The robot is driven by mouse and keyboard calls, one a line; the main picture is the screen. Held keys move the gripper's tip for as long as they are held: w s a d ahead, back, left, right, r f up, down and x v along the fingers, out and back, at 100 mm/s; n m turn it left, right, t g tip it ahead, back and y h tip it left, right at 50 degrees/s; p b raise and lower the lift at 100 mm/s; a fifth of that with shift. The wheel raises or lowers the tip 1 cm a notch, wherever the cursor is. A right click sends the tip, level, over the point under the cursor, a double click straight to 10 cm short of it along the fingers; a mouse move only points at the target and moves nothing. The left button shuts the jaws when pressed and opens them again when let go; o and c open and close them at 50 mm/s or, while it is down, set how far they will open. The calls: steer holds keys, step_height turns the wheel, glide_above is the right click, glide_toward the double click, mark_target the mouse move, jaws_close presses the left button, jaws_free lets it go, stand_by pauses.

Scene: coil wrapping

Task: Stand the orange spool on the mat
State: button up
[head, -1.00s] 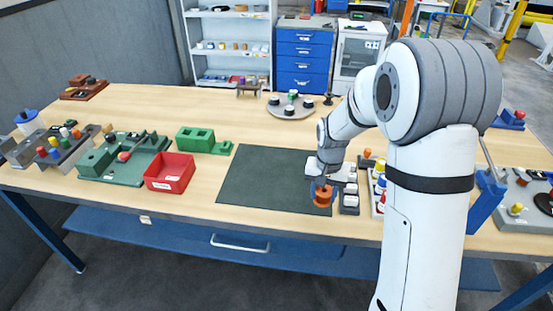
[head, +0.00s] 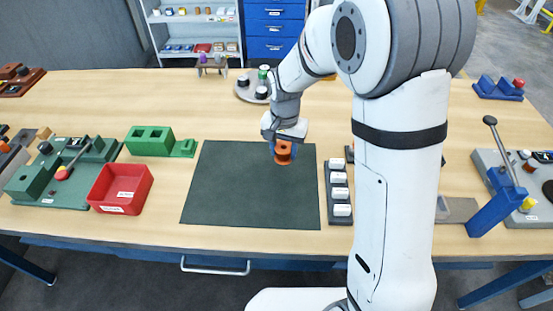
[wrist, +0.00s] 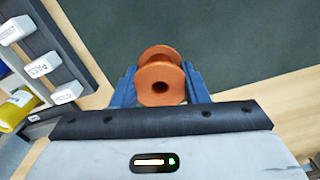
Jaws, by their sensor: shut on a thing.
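The orange spool (head: 284,152) is held in my gripper (head: 283,146) over the upper right part of the dark green mat (head: 235,195). In the wrist view the spool (wrist: 160,80) sits between the two blue fingers of my gripper (wrist: 160,84), with a flange and its centre hole facing the camera. The fingers are shut on it. The mat (wrist: 250,35) fills the upper part of the wrist view and is bare otherwise. I cannot tell whether the spool touches the mat.
A dark rack with white labelled blocks (head: 340,193) stands just right of the mat. A red bin (head: 122,188) and a green block fixture (head: 150,141) stand to its left. A round grey stand (head: 252,92) with small parts is behind. The mat's left and front areas are clear.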

mark_target(283, 169)
steer(key=shift+f, duration=2.25)
steer(key=shift+f, duration=0.2)
steer(key=o, duration=1)
steer(key=shift+r, duration=0.1)
steer(key=shift+c, duration=0.2)
step_height(283, 169, up, 12)
steer(key=s+d+r+n+t, duration=0.1)
steer(key=s+d+r, duration=0.2)
steer(key=s+d, duration=0.4)
steer(key=s+d+r+n+t, duration=0.2)
steer(key=s+d, duration=0.5)
steer(key=s, duration=0.6)
steer(key=shift+r, duration=0.45)
